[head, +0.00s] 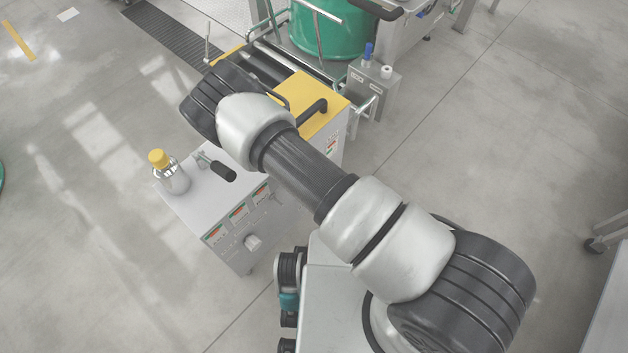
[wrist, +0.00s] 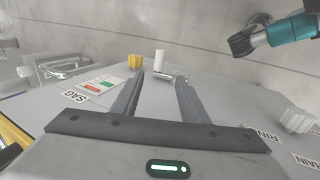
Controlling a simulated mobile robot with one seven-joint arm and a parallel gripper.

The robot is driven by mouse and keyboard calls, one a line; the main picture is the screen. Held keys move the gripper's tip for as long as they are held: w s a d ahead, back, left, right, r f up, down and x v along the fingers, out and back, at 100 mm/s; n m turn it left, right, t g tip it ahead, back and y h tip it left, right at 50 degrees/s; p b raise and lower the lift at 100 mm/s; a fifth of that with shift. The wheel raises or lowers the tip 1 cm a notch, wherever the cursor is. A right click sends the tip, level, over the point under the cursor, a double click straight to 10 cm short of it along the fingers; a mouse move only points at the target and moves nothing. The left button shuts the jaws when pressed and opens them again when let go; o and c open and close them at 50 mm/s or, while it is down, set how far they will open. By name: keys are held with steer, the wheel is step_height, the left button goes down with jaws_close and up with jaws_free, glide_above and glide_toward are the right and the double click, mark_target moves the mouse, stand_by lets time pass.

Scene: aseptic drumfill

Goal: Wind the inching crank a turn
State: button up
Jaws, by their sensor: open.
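In the head view a crank with a black grip (head: 222,171) and a short metal arm stands on top of the grey cabinet (head: 190,190). The grip points toward the lower right. My gripper (wrist: 160,78) shows in the wrist view with its two fingers apart and nothing held between them. A pale upright cylinder (wrist: 160,58) and a yellow piece (wrist: 135,60) show beyond the fingertips; I cannot tell whether the cylinder belongs to the crank. In the head view my gripper is hidden by my arm.
A yellow-capped bottle (head: 170,176) stands on the cabinet, left of the crank. A yellow-topped unit (head: 305,105) with a black handle adjoins behind. A green drum (head: 328,30) and a small control box (head: 373,88) stand farther back. A white knob (wrist: 297,120) shows at right.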

steer(key=w+d+r+g+y+b, duration=0.1)
steer(key=w+d+g+y+b, duration=0.25)
steer(key=w+b, duration=0.4)
steer(key=shift+h, duration=0.25)
steer(key=f+b, duration=0.1)
steer(key=f, duration=0.4)
steer(key=f+b, duration=0.2)
steer(key=f, duration=0.4)
steer(key=s+f+b, duration=0.1)
steer(key=f, duration=0.5)
steer(key=shift+f+b, duration=0.1)
steer(key=shift+b, duration=0.3)
steer(key=shift+s, duration=0.1)
jaws_close()
